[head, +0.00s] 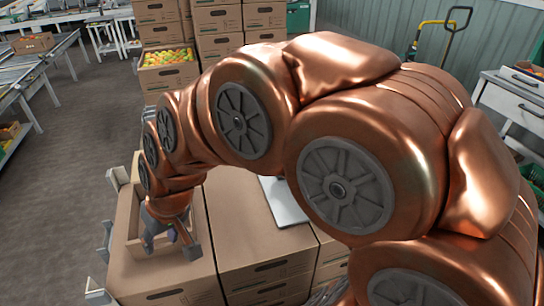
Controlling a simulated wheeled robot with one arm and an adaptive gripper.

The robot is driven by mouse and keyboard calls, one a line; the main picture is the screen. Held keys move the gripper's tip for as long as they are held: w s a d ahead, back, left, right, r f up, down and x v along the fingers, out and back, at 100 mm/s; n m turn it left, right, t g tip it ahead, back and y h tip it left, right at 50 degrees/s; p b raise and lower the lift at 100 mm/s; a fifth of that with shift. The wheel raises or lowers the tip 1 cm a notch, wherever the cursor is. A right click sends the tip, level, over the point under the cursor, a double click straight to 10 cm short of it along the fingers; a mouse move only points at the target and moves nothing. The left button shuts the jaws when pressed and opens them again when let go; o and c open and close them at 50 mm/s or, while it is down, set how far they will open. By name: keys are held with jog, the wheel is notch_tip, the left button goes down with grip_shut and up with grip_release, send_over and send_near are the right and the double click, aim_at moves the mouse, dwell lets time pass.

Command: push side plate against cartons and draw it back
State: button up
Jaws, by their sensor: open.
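My gripper (172,244) is at the end of my copper-coloured arm, pointing down over the left cartons, with its fingers apart. It is over or just inside a small open-topped tan box (134,232); whether it touches the box cannot be told. Closed brown cartons (250,222) stand packed side by side beneath and to the right of it. A pale grey flat plate (284,203) lies on or stands by the cartons, partly hidden behind my arm. Grey metal brackets (98,293) show at the cartons' left edge. Which piece is the side plate is not clear.
Roller conveyors (40,65) run along the left. A drawer cabinet (515,100) and a yellow-handled trolley (436,32) are at right. The floor at left is clear.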

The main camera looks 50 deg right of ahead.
jog(key=w+d+f+m+t+b, duration=0.1)
jog(key=w+f+m+t+b, duration=0.2)
jog(key=w, duration=1.1)
jog(key=w+d+f+m+t+h+b, duration=0.2)
jog(key=w+d+m+t+h+b, duration=0.4)
jog(key=w+d, duration=1)
jog(key=shift+s+d+f+m+g+h+b, duration=1.3)
jog(key=shift+s+d+f+g+h+b, duration=0.75)
jog(key=shift+d, duration=3.75)
jog(key=shift+s+d+f+m+g+h+b, duration=1.45)
jog(key=shift+s+d+h, duration=1.05)
jog(key=shift+d, duration=3.35)
jog(key=shift+s+d+f+m+g+h+b, duration=1.15)
jog(key=shift+s+d+f+g+h+b, duration=1.05)
jog(key=shift+d, duration=3.6)
jog(key=shift+w+r+t+h+p, duration=0.35)
jog(key=shift+h+p, duration=0.1)
jog(key=shift+p, duration=0.2)
jog(key=shift+c, duration=0.3)
grip_shut()
